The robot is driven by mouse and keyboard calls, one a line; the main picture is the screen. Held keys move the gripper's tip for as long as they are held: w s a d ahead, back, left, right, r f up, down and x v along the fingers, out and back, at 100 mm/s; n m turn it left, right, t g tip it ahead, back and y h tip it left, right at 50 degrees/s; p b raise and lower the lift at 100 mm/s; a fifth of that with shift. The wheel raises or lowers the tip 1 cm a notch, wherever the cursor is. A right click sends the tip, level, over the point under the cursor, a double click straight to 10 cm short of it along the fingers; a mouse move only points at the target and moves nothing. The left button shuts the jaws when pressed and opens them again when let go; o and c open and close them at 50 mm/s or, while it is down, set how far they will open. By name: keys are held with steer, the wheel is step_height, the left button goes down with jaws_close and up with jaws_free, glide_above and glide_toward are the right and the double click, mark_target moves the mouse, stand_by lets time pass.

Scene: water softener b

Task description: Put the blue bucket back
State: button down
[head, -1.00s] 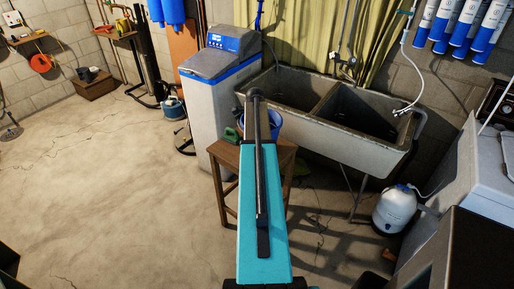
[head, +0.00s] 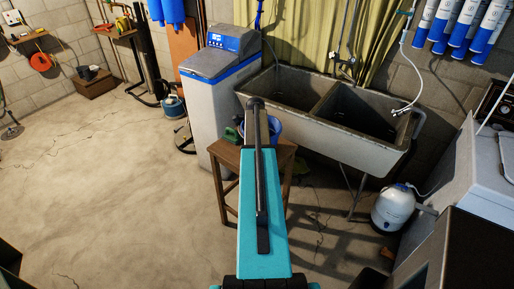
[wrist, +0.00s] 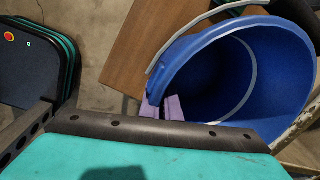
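The blue bucket (head: 277,130) is at the wooden stool by the sink in the head view, mostly hidden behind my arm. In the wrist view the bucket (wrist: 285,75) fills the right side, its open mouth facing the camera and its pale handle along the rim. My gripper (wrist: 161,106) shows there as two purple fingertips at the bucket's near left rim, close together with the rim between them. The head view hides the fingers. Whether the bucket's base touches the stool cannot be seen.
The wooden stool (head: 226,157) carries a green object (head: 231,135) left of the bucket. A water softener (head: 212,100) stands behind it, and a double stone sink (head: 350,146) is to the right. A white tank (head: 392,208) stands on the floor. The left floor is open.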

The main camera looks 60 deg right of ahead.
steer(key=shift+f, duration=0.1)
steer(key=c, duration=2)
jaws_free()
steer(key=shift+r, duration=0.2)
step_height(320, 180, up, 12)
steer(key=a+b, duration=0.1)
steer(key=b, duration=0.2)
steer(key=shift+s+a, duration=0.2)
steer(key=shift+s, duration=0.05)
steer(key=shift+f, duration=0.15)
